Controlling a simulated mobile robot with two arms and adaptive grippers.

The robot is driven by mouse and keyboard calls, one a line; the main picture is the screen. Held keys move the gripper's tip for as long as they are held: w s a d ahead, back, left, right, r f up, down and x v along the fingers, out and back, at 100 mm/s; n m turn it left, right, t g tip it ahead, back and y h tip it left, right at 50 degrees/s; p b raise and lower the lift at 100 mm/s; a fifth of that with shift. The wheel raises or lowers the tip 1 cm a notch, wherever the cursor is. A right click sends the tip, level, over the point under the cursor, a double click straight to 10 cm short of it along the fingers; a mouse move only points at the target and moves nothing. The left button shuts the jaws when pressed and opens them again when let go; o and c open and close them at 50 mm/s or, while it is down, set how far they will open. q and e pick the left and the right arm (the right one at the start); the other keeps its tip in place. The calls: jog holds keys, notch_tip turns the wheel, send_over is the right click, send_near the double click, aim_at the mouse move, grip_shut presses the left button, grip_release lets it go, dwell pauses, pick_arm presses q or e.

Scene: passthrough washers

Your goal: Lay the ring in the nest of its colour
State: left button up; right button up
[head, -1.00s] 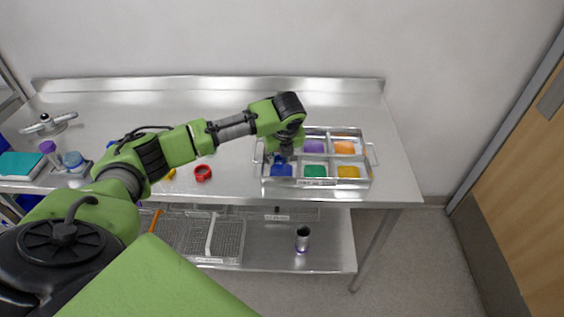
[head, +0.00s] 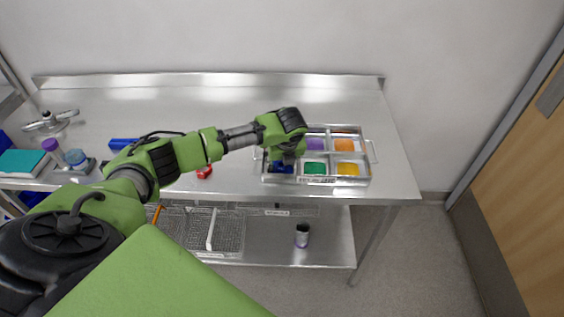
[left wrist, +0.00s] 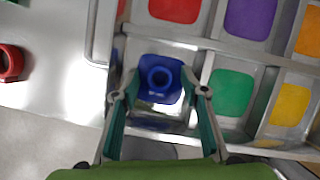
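The blue ring (left wrist: 161,78) lies at the blue nest (left wrist: 146,97) of the metal tray, front left compartment, hole facing up. My left gripper (left wrist: 160,80) is above that compartment. Its two fingers stand apart on either side of the ring, with a gap visible, so it looks open. In the head view my left gripper (head: 287,162) hides part of the blue nest (head: 281,169). The tray (head: 373,160) also has green (head: 315,169), yellow (head: 348,169), purple (head: 314,144) and orange (head: 344,145) nests; a red nest (left wrist: 175,8) shows at the back left. My right gripper is not in view.
A blue object (head: 122,144) and bottles (head: 75,157) stand further left. The table behind the tray is clear. A cup (head: 302,236) stands on the lower shelf.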

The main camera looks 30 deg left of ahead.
pick_arm(q)
jog(key=shift+r, duration=0.15)
jog(key=b+v, duration=0.1)
jog(key=v, duration=1.1)
jog(key=shift+b, duration=0.35)
